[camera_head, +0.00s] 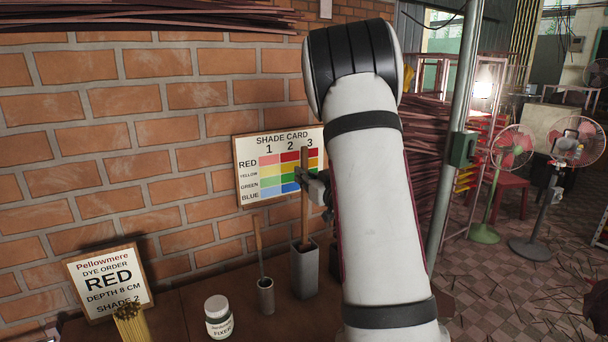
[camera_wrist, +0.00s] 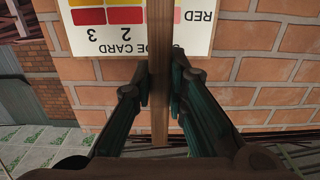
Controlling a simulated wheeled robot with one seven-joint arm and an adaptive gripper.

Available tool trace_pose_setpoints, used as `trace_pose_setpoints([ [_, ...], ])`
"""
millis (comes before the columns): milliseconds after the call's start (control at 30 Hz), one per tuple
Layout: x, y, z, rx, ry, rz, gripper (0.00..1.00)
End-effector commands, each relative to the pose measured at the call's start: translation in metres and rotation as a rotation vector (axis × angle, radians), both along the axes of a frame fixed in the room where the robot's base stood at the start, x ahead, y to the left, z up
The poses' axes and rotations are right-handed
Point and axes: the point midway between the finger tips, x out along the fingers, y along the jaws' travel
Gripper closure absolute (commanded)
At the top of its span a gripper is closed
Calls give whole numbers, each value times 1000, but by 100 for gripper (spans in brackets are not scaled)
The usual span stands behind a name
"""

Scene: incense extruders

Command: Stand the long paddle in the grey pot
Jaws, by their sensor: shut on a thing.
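The long paddle (camera_head: 305,215) is a thin wooden stick, held upright in front of the shade card. Its lower end meets the mouth of the tall grey pot (camera_head: 305,272) and looks to be inside the rim; how deep it reaches is hidden. My gripper (camera_head: 318,188) is shut on the paddle's upper part, well above the pot. In the wrist view my gripper (camera_wrist: 160,88) has a finger on each side of the paddle (camera_wrist: 160,115). The pot is not visible in the wrist view.
A small round pot (camera_head: 266,297) with a thin stick stands left of the grey pot. A white jar (camera_head: 218,318), a bundle of yellow sticks (camera_head: 131,322) and a dye order sign (camera_head: 108,282) are further left. The shade card (camera_head: 247,188) is on the brick wall behind.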

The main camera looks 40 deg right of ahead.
Motion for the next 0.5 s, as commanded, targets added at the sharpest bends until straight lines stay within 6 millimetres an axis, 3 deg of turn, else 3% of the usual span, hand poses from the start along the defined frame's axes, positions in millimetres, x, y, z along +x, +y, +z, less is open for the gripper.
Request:
trace_pose_setpoints([
  [300,0,0,-1,0,-1,0,100],
  [333,0,0,-1,0,-1,0,84],
  [400,0,0,-1,0,0,0,68],
  [433,0,0,-1,0,0,0,63],
  [500,0,0,-1,0,0,0,63],
])
